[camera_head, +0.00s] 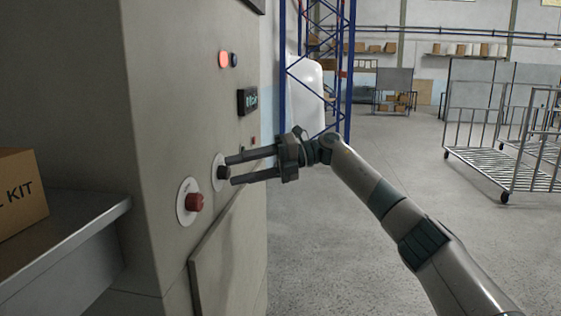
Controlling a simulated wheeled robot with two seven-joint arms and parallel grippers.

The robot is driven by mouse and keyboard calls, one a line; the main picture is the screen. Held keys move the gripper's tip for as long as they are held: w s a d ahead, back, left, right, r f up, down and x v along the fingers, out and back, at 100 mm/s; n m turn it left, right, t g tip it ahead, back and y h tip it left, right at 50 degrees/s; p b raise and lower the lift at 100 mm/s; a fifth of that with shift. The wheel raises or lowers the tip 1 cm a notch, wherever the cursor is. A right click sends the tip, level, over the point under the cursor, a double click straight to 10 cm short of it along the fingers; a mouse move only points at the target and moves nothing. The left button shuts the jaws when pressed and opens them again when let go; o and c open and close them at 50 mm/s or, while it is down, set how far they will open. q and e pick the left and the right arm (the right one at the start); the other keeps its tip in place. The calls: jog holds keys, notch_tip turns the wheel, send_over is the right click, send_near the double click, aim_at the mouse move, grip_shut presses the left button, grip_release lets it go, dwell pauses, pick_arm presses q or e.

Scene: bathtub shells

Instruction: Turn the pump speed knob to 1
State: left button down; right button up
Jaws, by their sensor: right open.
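A grey cabinet panel (165,110) on the left carries two round white dials. The farther dial (218,160) has a small dark knob (223,172), partly hidden by my fingers. Lettering on the dials is too small to read, so I cannot tell which one is marked pump speed. My right gripper (230,171) is open, its two fingers pointing at the farther dial, one above the other. The fingertips are at or very close to the dark knob; contact is unclear. My left gripper is out of view.
A lit red lamp (223,58) and a small display (247,101) sit higher on the panel. A metal shelf (70,215) with a cardboard box (18,200) juts out at left. A wire cage cart (505,165) stands at right. The floor between is clear.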

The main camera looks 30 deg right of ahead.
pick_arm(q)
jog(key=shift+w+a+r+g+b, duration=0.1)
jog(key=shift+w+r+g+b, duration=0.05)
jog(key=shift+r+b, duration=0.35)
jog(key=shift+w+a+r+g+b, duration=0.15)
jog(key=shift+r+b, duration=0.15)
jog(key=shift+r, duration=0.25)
pick_arm(e)
jog(key=v, duration=1.6)
jog(key=shift+d, duration=0.35)
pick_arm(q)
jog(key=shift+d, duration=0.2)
pick_arm(e)
jog(key=shift+s+d, duration=0.1)
